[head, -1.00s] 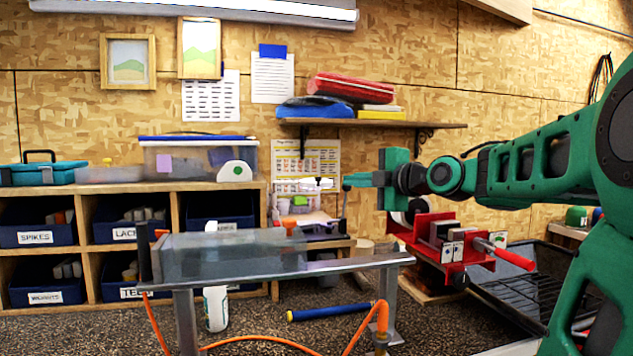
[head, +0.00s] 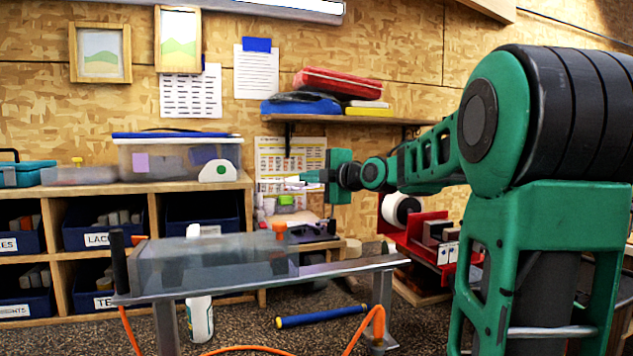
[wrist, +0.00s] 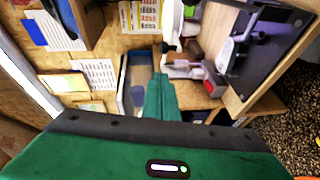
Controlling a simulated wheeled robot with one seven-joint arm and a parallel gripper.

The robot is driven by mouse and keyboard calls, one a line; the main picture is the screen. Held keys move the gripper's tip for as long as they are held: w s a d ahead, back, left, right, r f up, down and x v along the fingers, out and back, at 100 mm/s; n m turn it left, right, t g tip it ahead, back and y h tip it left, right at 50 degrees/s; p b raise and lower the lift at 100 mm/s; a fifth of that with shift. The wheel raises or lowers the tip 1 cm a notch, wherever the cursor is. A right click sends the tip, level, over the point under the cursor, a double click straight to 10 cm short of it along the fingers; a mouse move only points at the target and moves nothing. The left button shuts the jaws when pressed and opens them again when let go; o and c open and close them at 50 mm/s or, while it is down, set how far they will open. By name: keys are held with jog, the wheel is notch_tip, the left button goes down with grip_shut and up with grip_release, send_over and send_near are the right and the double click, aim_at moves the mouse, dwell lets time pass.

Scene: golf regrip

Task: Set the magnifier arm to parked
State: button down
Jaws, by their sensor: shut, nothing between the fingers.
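My gripper (head: 306,177) is shut and empty, reaching left over the back shelf area in the head view. Its green fingers also show in the wrist view (wrist: 160,82). A small white part (head: 292,182), which may be the magnifier arm, shows just left of the fingertips in the head view. In the wrist view a white post-like part (wrist: 172,22) stands just beyond the fingertips and may be the same thing. I cannot tell whether the fingers touch it. Its lens and joint are not clear in either view.
A clear-walled tank (head: 220,262) on a metal bench stands in front. A lidded plastic box (head: 170,158) sits on the cubby shelf at left. A wall shelf (head: 340,119) with red and blue items hangs above.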

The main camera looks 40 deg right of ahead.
jog(key=shift+w+d+f, duration=0.2)
jog(key=shift+w+d, duration=0.45)
jog(key=shift+d, duration=0.05)
jog(key=shift+w+d+f, duration=0.15)
jog(key=shift+w+d, duration=0.5)
